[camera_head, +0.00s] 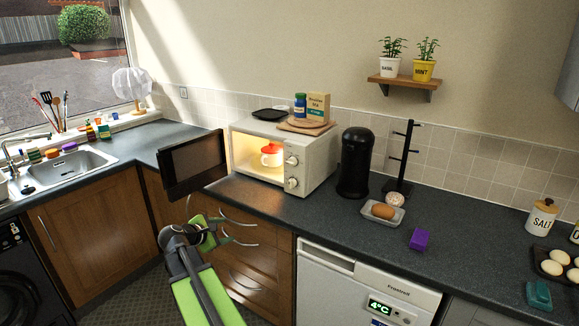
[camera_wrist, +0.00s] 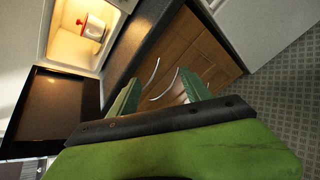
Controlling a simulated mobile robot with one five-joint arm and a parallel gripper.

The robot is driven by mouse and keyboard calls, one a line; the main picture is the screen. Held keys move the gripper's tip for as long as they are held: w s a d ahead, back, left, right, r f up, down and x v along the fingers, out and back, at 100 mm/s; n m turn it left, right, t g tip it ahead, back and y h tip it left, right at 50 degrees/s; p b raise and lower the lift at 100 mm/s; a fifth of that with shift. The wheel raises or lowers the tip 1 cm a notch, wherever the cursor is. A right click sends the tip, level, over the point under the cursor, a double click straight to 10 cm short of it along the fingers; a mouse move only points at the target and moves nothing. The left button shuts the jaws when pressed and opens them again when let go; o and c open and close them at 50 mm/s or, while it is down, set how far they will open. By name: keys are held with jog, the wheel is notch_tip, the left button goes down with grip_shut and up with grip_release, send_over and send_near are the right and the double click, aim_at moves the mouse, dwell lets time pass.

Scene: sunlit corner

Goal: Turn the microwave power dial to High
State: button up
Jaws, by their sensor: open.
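The white microwave (camera_head: 318,170) stands on the dark counter with its door (camera_head: 192,163) swung open to the left. Its lit inside holds a white pot with a red lid (camera_head: 271,159), also seen in the wrist view (camera_wrist: 93,29). Two round dials, an upper one (camera_head: 292,160) and a lower one (camera_head: 291,183), sit on the panel right of the opening. Their markings are too small to read, so I cannot tell which sets power. My gripper (camera_wrist: 158,90) is open and empty, in front of the drawers, below the microwave and apart from it. The wrist view shows no dials.
The open door juts out past the counter edge above my gripper. Curved drawer handles (camera_head: 240,218) stick out beside it. A board (camera_head: 306,126) with a jar and a box rests on the microwave. A black cylindrical appliance (camera_head: 354,165) stands to its right.

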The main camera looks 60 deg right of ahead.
aim_at(290, 164)
jog(key=s+d+r+n+h, duration=0.3)
jog(key=d+r+n, duration=0.25)
jog(key=d, duration=0.35)
jog(key=s+d+r+n+h, duration=0.3)
jog(key=d+r+n, duration=0.25)
jog(key=d, duration=0.35)
jog(key=shift+m, duration=0.3)
jog(key=d, duration=0.5)
jog(key=w+d, duration=0.1)
jog(key=d, duration=1.1)
jog(key=shift+w+d+r, duration=0.15)
jog(key=shift+w+r, duration=0.15)
jog(key=shift+w, duration=0.05)
